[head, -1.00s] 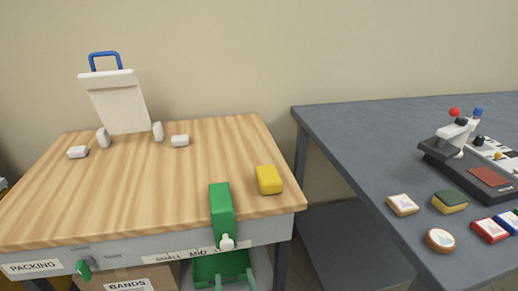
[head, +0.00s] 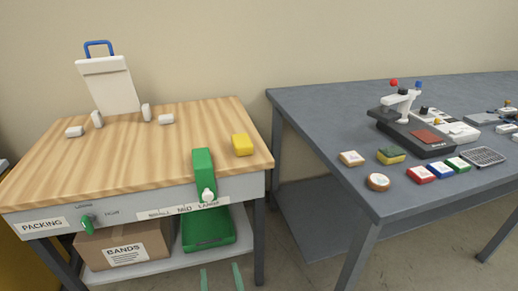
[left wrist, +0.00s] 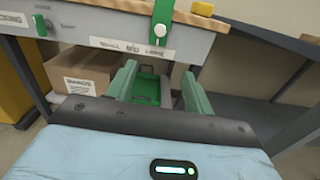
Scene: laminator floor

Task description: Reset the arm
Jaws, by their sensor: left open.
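A green upright arm (head: 204,172) with a white knob (head: 208,195) stands at the front edge of the wooden packing bench (head: 130,150), over the size label (head: 170,212). In the left wrist view the green arm (left wrist: 163,12) shows at the top, its knob above the word LARGE. My left gripper (head: 221,278) is at the bottom of the head view, in front of and below the bench edge, apart from the arm. In the left wrist view its fingers (left wrist: 160,88) are spread and empty. My right gripper is out of view.
A green tray (head: 210,235) and a box marked BANDS (head: 125,245) sit on the lower shelf. A green dial (head: 87,222) is on the bench front. A yellow block (head: 242,145) lies near the right corner. A grey table (head: 320,130) at right carries a knobbed device (head: 405,125).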

